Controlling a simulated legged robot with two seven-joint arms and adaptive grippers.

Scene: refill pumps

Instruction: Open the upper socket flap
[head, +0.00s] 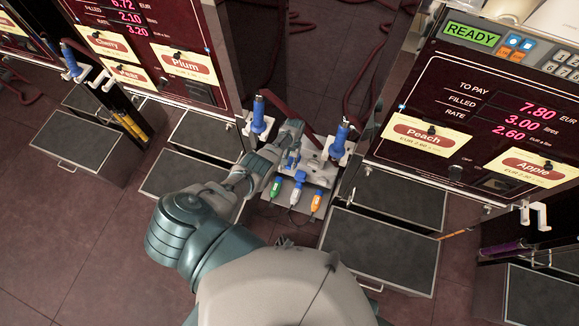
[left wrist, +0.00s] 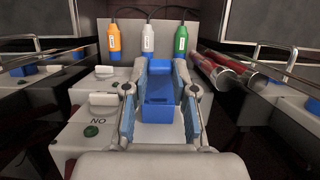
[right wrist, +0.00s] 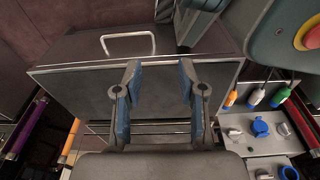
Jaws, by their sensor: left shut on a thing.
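The light grey socket unit (head: 322,178) stands on the floor between the pump cabinets. In the left wrist view a blue socket part (left wrist: 158,92), seemingly the flap and its housing, sits between my left fingers. My left gripper (left wrist: 164,78) is shut on this blue part, one finger on each side; it also shows in the head view (head: 291,134). I cannot tell how far the flap is raised. In the right wrist view another blue socket (right wrist: 261,128) shows on the unit. My right gripper (right wrist: 160,85) is open and empty above a dark drawer front.
Green (head: 276,187), white (head: 297,188) and orange (head: 317,202) plugs line the unit's edge. Blue-handled nozzles (head: 258,115) hang at both sides. A dark drawer (head: 382,247) juts out at the right. Floor at lower left is clear.

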